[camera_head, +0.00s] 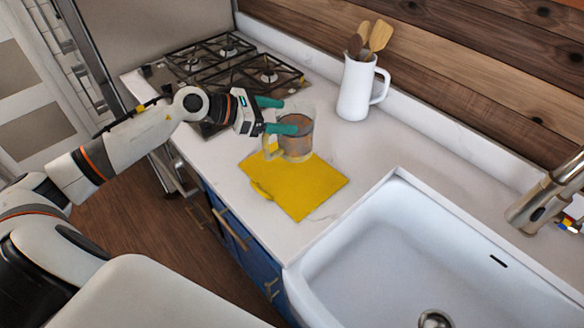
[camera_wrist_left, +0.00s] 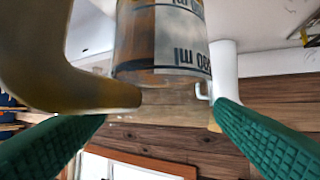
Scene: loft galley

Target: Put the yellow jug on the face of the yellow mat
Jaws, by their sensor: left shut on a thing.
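The yellow jug (camera_head: 298,142) is a see-through measuring jug with a yellow handle. My left gripper (camera_head: 276,115) is shut on it; its green fingers reach the jug from the left. In the left wrist view the jug (camera_wrist_left: 160,45) fills the top middle between the fingers, with dark print on its side and its handle (camera_wrist_left: 60,85) at the left. The yellow mat (camera_head: 300,193) lies flat on the white counter. The jug's lower end overlaps the mat's far edge in the head view; I cannot tell whether it touches. My right gripper is out of view.
A gas hob (camera_head: 225,65) is at the back left. A white pitcher (camera_head: 356,90) with wooden utensils stands behind the jug to the right. A white sink (camera_head: 430,250) with a tap (camera_head: 545,200) is at the front right. The mat's middle is bare.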

